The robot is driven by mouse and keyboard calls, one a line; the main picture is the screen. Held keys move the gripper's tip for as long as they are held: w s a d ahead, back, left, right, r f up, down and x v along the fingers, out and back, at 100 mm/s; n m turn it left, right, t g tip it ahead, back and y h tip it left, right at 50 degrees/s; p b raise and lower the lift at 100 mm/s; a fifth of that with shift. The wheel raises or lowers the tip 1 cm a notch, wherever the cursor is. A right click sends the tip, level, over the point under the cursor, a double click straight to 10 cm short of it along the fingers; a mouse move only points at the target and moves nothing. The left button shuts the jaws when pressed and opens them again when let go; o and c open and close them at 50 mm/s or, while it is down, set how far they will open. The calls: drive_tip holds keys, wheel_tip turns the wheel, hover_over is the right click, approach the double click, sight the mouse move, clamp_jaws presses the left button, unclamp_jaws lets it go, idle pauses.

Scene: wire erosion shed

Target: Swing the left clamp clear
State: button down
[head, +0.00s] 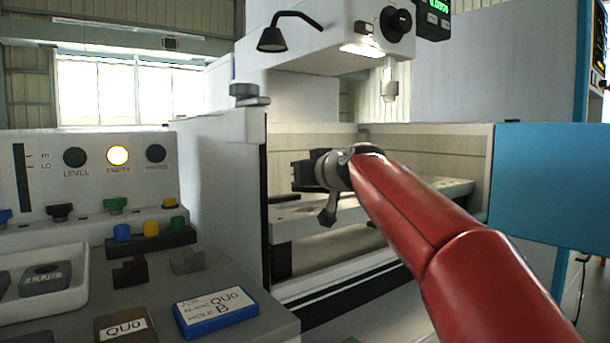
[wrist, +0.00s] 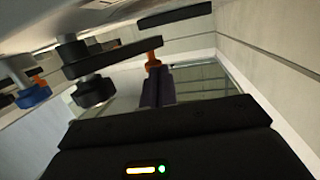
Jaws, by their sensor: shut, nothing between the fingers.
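The clamps show only in the wrist view. The nearer clamp has a dark flat bar (wrist: 112,58) on a metal post with a black knob (wrist: 93,92) under it. An orange peg (wrist: 153,58) stands by the bar's right end. Another clamp, with a blue knob (wrist: 33,95), is farther left. I cannot tell which is the left clamp. My gripper (wrist: 158,84) is shut and empty, its fingertips close to the orange peg; whether they touch is unclear. In the head view my gripper (head: 304,174) is inside the machine's work area, and the clamps cannot be made out there.
A pale tank wall (wrist: 270,90) runs along the right of the wrist view. In the head view, the machine head (head: 390,85) hangs above my arm. A control console (head: 90,180) with a blue-edged card (head: 214,309) stands at left.

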drive_tip(key=shift+w+a, duration=0.2)
drive_tip(key=shift+w, duration=0.95)
